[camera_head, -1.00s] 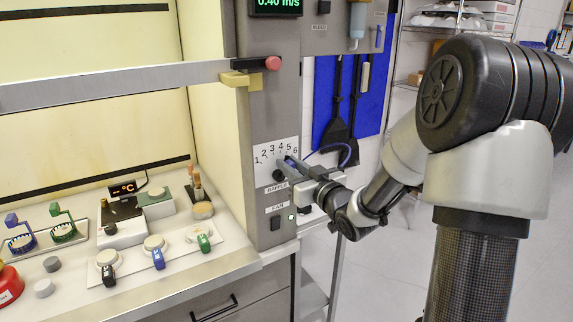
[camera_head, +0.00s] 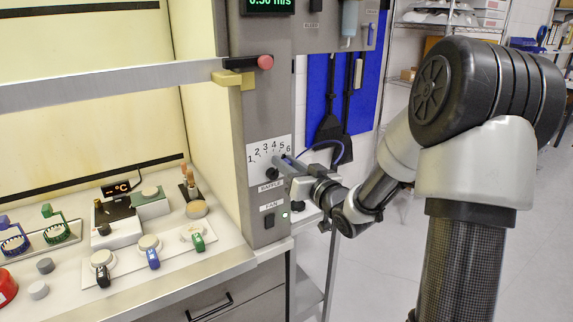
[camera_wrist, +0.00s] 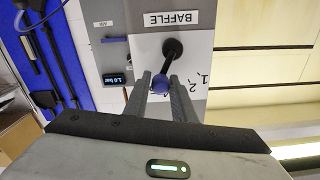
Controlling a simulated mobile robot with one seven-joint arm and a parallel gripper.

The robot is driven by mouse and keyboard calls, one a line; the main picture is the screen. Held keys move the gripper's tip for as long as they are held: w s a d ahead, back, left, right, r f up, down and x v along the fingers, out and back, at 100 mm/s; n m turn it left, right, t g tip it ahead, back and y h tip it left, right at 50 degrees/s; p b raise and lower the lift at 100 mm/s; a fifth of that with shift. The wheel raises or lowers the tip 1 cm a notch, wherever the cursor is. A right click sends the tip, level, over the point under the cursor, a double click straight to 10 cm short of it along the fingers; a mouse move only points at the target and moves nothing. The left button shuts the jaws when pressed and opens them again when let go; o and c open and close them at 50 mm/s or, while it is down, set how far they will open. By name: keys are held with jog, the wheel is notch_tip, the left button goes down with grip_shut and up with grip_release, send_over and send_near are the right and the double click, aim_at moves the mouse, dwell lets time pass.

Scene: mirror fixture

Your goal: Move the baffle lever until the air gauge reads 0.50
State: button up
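The baffle lever has a black pivot and shaft (camera_head: 272,173) on a white dial plate numbered 1 to 6 (camera_head: 257,149). In the wrist view, its blue knob (camera_wrist: 160,84) sits between my gripper's two fingertips (camera_wrist: 161,78), which look closed against its sides. In the head view my gripper (camera_head: 288,165) is at the plate's right side, by the 6, and hides part of the lever. The green air-speed display (camera_head: 268,4) is cut by the top edge and appears to read 0.50 m/s. A small display (camera_wrist: 117,80) near an "AIR" label reads 1.0 bar.
A fan switch (camera_head: 269,220) with a small lit green light is below the dial. A red knob (camera_head: 265,62) and the grey sash bar (camera_head: 120,83) are above left. Blue board with black tools (camera_head: 325,100) stands behind. Small devices cover the bench at left.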

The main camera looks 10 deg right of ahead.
jog(key=shift+o, duration=1.3)
jog(key=shift+s, duration=0.1)
jog(key=b+v, duration=0.6)
jog(key=v, duration=1.1)
jog(key=shift+b, duration=0.3)
